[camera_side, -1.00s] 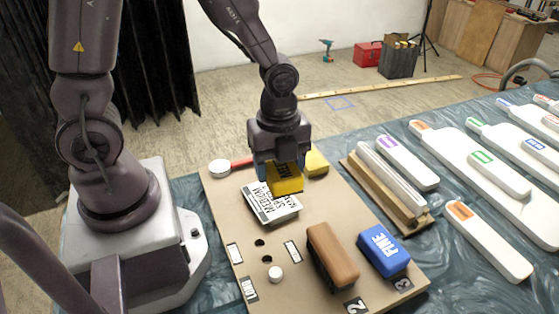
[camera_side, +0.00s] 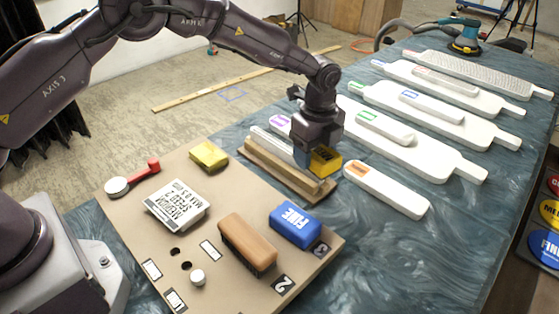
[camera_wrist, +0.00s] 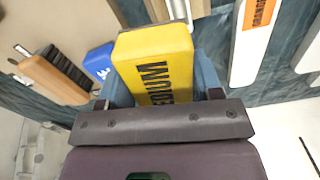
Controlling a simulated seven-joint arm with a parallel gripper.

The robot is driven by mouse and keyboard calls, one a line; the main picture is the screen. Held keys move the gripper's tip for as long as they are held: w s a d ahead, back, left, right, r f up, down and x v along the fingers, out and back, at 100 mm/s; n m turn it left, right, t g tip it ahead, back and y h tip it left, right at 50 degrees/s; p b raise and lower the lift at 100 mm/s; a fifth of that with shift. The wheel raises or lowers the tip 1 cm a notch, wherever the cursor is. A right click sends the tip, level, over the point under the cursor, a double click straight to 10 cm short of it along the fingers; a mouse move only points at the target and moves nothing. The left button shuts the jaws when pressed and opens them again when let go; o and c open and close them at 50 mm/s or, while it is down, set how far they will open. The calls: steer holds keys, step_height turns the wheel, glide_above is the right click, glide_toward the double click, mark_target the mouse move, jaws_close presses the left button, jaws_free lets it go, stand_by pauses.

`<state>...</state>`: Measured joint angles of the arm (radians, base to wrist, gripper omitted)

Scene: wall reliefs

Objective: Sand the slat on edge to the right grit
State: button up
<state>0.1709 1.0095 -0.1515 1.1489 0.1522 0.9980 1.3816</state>
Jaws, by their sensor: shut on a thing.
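My gripper (camera_side: 313,152) is shut on a yellow sanding block (camera_side: 328,161) marked MEDIUM. The block also fills the middle of the wrist view (camera_wrist: 153,62). A white slat (camera_side: 279,146) stands on edge in a wooden holder (camera_side: 290,176) on the blue-grey table. My gripper and the block are over the right end of the slat and hide it; I cannot tell whether they touch. In the wrist view the slat (camera_wrist: 180,10) shows beyond the block. A card (camera_side: 177,206) on the tan board reads MEDIUM, SPEED 2.
The tan board (camera_side: 130,215) carries a blue FINE block (camera_side: 296,225), a brown brush (camera_side: 247,243), another yellow block (camera_side: 209,155) and a red-handled tool (camera_side: 145,170). A white slat with an orange label (camera_side: 387,190) lies right of the holder. Larger white paddles (camera_side: 440,165) lie beyond.

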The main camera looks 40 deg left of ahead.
mark_target(322, 156)
steer(key=w+r, duration=0.3)
steer(key=shift+n, duration=0.4)
steer(key=shift+a+f, duration=0.15)
steer(key=shift+f, duration=3.65)
steer(key=shift+a, duration=0.8)
steer(key=shift+c, duration=0.3)
steer(key=shift+a, duration=10.9)
steer(key=shift+d, duration=11.8)
step_height(322, 156, up, 8)
steer(key=shift+r, duration=0.15)
steer(key=shift+a, duration=0.1)
